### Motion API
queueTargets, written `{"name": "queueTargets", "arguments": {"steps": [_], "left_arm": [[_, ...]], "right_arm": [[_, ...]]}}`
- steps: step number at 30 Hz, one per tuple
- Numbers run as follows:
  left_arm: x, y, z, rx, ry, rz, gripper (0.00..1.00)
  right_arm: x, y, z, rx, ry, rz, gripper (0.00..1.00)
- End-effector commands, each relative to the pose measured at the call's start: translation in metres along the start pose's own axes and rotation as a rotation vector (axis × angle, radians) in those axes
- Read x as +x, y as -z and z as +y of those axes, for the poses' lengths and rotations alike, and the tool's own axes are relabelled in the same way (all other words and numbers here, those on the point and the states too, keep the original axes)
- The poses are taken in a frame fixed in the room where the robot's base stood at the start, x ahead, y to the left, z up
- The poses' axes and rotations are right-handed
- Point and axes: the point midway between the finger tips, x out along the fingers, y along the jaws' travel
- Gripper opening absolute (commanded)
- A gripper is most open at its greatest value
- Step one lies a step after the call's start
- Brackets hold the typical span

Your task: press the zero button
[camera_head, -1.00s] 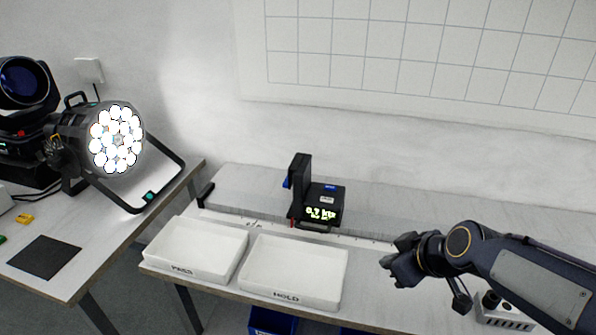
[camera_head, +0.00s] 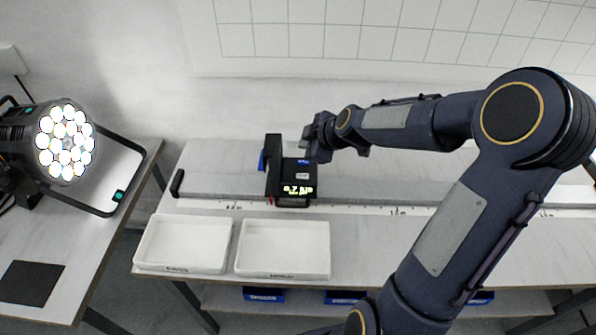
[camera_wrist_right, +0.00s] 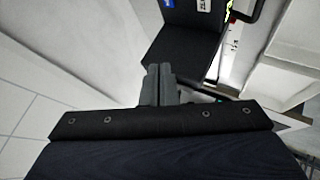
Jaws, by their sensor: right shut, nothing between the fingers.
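The black meter box (camera_head: 292,182) stands on the scale rail, with a lit yellow-green readout (camera_head: 298,190) on its front. Its top bears a small blue patch, which may be the zero button (camera_head: 304,161), and a pale label that seems to start with "ZE" in the right wrist view (camera_wrist_right: 205,5). A black upright (camera_head: 273,165) rises at its left side. My right gripper (camera_head: 311,143) is shut and empty, just behind and above the box's right rear. In the right wrist view its fingertips (camera_wrist_right: 160,74) point towards the black box; contact cannot be told. My left gripper is out of view.
Two white trays, the left one (camera_head: 140,240) and the right one (camera_head: 326,250), stand in front of the rail (camera_head: 350,209). A lit par can (camera_head: 66,143) stands on the left table. The wall is close behind the bench. My right arm covers the bench's right side.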

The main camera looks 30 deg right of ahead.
Motion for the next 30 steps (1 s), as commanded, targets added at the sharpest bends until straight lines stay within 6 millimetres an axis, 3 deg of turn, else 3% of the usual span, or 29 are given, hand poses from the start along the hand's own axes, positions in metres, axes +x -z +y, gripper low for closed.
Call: {"name": "queueTargets", "arguments": {"steps": [11,24,30], "left_arm": [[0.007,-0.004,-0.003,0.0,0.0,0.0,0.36],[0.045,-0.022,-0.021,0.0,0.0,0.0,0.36],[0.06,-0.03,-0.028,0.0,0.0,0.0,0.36]], "right_arm": [[0.008,-0.006,-0.007,0.002,0.001,0.0,0.0],[0.051,-0.037,-0.038,0.001,0.001,0.001,0.0],[0.061,-0.044,-0.045,0.001,-0.001,0.001,0.0]]}}
